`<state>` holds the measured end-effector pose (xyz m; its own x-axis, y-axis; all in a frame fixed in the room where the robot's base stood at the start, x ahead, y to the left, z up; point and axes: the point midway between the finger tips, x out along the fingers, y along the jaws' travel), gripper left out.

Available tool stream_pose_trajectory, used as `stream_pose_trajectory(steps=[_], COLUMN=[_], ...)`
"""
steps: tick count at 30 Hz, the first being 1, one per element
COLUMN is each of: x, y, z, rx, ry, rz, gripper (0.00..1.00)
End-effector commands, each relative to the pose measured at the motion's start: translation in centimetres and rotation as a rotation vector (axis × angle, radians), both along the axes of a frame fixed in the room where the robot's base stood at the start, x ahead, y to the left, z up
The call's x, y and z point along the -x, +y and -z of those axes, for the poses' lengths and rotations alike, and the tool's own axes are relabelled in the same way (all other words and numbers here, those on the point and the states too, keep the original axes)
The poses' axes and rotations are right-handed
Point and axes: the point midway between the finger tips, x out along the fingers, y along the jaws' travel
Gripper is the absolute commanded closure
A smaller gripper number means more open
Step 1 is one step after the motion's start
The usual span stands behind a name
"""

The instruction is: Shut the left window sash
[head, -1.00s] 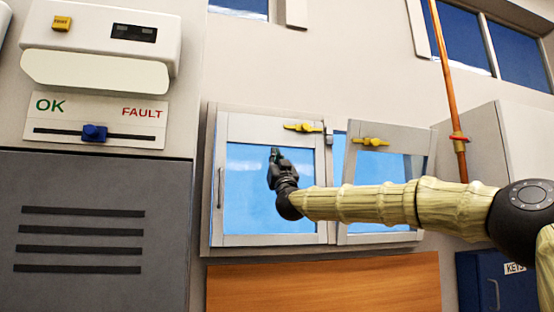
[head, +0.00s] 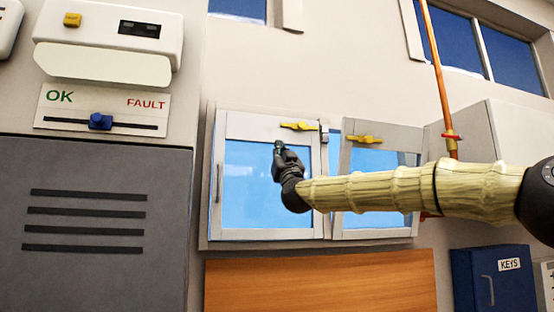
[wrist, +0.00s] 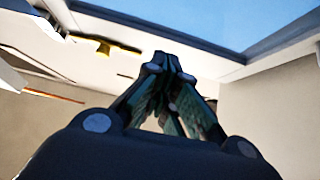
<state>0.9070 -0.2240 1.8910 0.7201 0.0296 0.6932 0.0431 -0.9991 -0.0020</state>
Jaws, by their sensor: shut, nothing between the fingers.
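The left window sash (head: 233,128) has a pale grey frame, blue glass and a grey bar handle (head: 217,184) on its left side. It looks flush, or nearly so, in the window frame; I cannot tell if a small gap stays. A yellow lever (head: 299,126) sits on its top right; a yellow lever also shows in the wrist view (wrist: 103,46). The right sash (head: 385,133) stands angled, with its own yellow lever (head: 365,139). My gripper (head: 279,147) is shut and empty in front of the left sash's glass; whether it touches is unclear. Its closed fingers show in the wrist view (wrist: 168,66).
An orange-brown pipe (head: 437,75) with a red valve runs down right of the window. A grey cabinet (head: 90,270) with an OK/FAULT slider panel (head: 60,115) stands left. A wooden board (head: 320,283) is below the window, and a blue KEYS box (head: 490,280) is lower right.

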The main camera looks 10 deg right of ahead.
Motion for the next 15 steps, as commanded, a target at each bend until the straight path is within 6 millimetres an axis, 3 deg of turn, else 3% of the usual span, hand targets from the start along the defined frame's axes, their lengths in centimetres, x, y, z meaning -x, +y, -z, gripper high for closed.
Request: stream_pose_trajectory(steps=[1, 5, 15], x=[0.5, 2.0, 5.1], y=[0.2, 0.2, 0.0], z=[1.2, 2.9, 5.5], rx=[0.001, 0.002, 0.001], ry=[0.002, 0.002, 0.001], rz=[-0.003, -0.004, -0.002], gripper=[1.0, 1.0, 1.0])
